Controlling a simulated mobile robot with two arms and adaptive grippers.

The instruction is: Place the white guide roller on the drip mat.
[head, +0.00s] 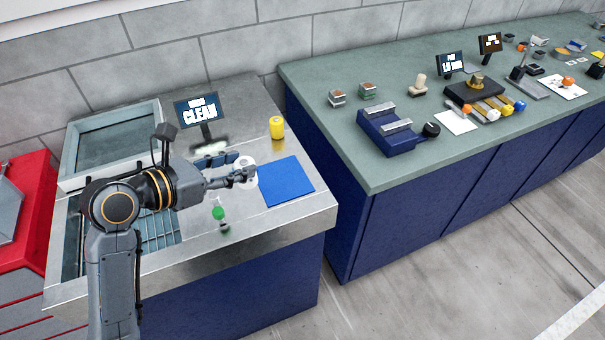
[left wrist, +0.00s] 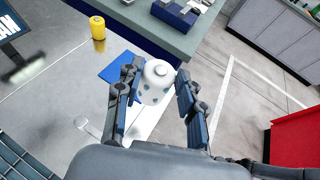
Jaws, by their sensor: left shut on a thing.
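My left gripper (head: 245,170) reaches in over the steel counter in the head view. It is shut on the white guide roller (head: 247,178), which shows beyond the fingers. In the left wrist view the white roller (left wrist: 158,80), with bluish spots, sits between the two fingers of the gripper (left wrist: 158,95). The blue drip mat (head: 287,182) lies flat on the counter, just right of the roller. In the left wrist view part of the mat (left wrist: 118,66) shows behind the left finger. I cannot tell the roller's exact height above the counter. My right gripper is not in view.
A yellow cylinder (head: 277,127) stands behind the mat. A "CLEAN" sign (head: 197,111) stands at the back of the steel counter (head: 280,222). A bottle with a green part (head: 218,212) stands near the front. A sink lies left, and a green-topped bench (head: 350,165) right.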

